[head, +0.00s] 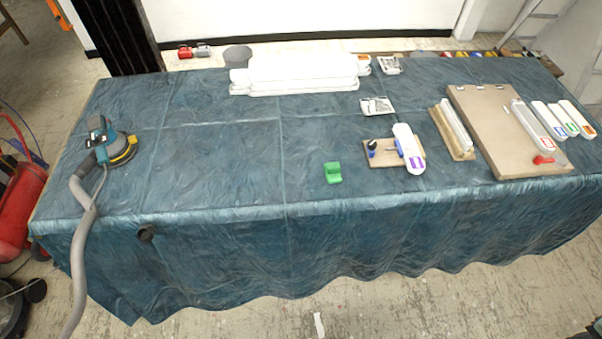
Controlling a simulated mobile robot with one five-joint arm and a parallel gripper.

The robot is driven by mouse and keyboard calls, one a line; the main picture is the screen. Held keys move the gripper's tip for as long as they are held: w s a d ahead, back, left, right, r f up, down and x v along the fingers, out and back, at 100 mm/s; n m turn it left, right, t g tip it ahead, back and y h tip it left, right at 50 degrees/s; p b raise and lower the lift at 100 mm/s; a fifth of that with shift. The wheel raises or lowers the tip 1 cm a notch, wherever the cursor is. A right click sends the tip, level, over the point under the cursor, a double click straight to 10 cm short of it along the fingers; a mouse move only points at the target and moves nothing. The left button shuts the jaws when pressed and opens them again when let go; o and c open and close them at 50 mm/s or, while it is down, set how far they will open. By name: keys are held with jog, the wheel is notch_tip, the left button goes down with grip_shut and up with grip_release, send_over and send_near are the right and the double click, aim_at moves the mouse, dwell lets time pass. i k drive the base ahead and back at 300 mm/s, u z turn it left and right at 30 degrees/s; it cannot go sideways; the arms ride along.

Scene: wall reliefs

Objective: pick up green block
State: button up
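The green block (333,173) is small, bright green and notched at its upper side. It sits on the table's dark teal cloth (230,160), near the front edge and right of the middle, in the head view. Bare cloth surrounds it on its left and front. My gripper is not visible in the head view.
A board with a white bottle-shaped item (408,148) lies right of the block. A larger beige board (490,130) lies at the right. White stacked pieces (290,75) are at the back. A sander (110,145) with a grey hose is at the left.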

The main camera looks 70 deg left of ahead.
aim_at(332, 169)
jog(key=u, duration=2.25)
